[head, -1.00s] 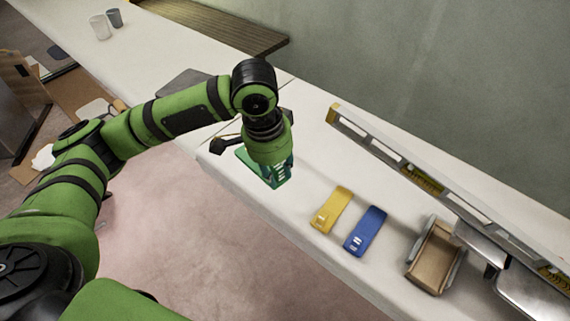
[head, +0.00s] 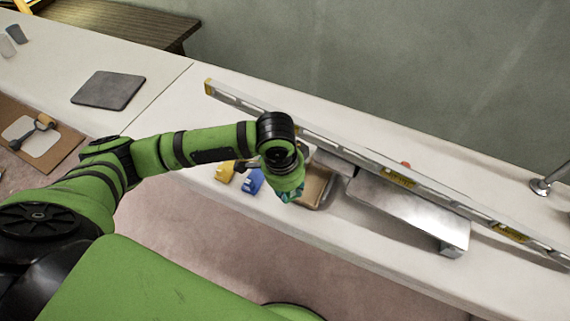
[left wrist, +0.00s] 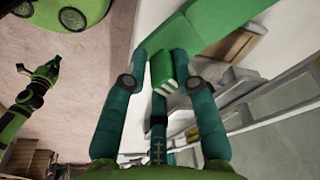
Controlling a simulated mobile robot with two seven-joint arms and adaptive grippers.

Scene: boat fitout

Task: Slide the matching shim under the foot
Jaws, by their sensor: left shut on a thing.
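My left gripper (head: 288,192) is shut on a green shim. In the left wrist view the green shim (left wrist: 161,68) is between the teal fingers, with white marks on its end. In the head view the gripper mostly hides it. A yellow shim (head: 225,171) and a blue shim (head: 252,181) lie on the counter just left of the gripper. A metal bench-like piece (head: 410,212) stands to the right; its near right foot (head: 453,246) shows. My right gripper (left wrist: 50,70) shows small at the left wrist view's left; its jaw state is unclear.
A brown tray-like piece with grey sides (head: 316,186) is right beside the left gripper. A long spirit level (head: 345,152) runs diagonally behind it and over the metal piece. A dark grey pad (head: 108,90) lies on the left counter. A metal post (head: 541,186) stands far right.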

